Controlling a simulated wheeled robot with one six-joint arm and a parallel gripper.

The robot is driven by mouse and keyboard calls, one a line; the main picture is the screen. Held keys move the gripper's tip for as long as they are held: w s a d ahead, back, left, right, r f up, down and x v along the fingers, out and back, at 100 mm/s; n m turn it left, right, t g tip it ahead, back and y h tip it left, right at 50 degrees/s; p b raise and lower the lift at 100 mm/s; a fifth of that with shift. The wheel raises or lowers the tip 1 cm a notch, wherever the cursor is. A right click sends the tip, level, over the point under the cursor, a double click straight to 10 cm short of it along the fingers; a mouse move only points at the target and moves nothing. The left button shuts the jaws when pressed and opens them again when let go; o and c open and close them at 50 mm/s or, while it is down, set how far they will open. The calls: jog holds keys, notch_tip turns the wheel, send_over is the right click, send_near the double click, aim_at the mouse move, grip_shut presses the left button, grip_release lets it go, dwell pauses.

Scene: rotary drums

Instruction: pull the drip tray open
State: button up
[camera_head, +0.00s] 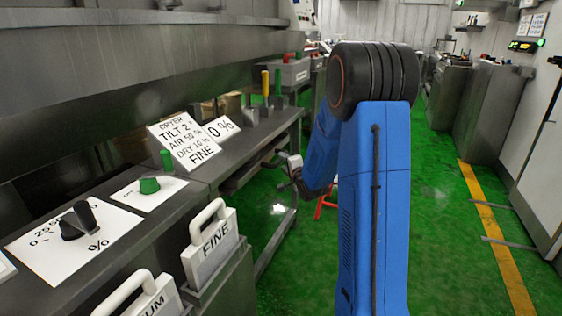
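What looks like the drip tray (243,174) is a grey metal front under the edge of the bench, beyond the FINE bin. It looks level with the bench front, and how far it is out cannot be told. My blue arm rises in the middle of the view and bends left toward the bench. My gripper (282,172) is small and dark at the arm's far end, close to the right end of the tray front. Whether it touches the tray or its handle cannot be made out. The fingers are too small to read as open or shut.
A FINE bin (211,250) and a second white-handled bin (148,298) hang at the bench front. A black knob (78,221), a green knob (149,185) and a sign (184,141) are on top. A red stand (326,203) is partly hidden behind my arm. Green floor is free to the right.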

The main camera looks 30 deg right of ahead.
aim_at(282, 161)
jog(key=shift+w+d+f, duration=0.15)
jog(key=shift+w, duration=0.8)
jog(key=shift+w+d+f, duration=0.1)
jog(key=shift+w, duration=0.85)
grip_shut()
